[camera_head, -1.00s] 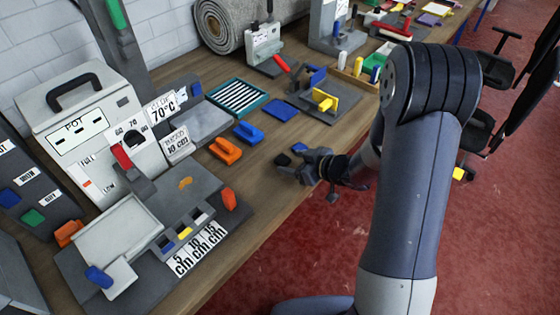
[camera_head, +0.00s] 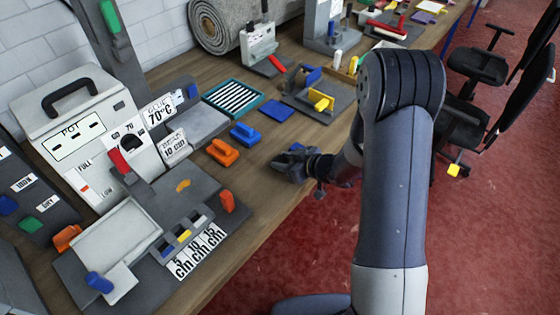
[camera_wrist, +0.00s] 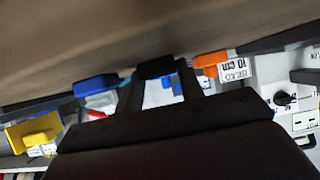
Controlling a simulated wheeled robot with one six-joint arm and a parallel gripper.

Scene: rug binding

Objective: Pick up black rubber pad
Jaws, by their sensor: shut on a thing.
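The black rubber pad (camera_wrist: 155,68) shows in the wrist view as a small dark block between my two finger tips. My gripper (camera_wrist: 157,82) is shut on it, with one finger on each side. In the head view my gripper (camera_head: 287,162) is low over the front edge of the wooden bench, and the pad cannot be told apart from the dark fingers there. Whether the pad still touches the bench is not clear.
An orange-handled block (camera_head: 223,152) and a blue-handled block (camera_head: 244,134) stand left of my gripper. A flat blue pad (camera_head: 277,110) lies behind it. A grey fixture with a yellow block (camera_head: 320,101) stands farther back. Bare bench (camera_head: 262,180) lies around the gripper.

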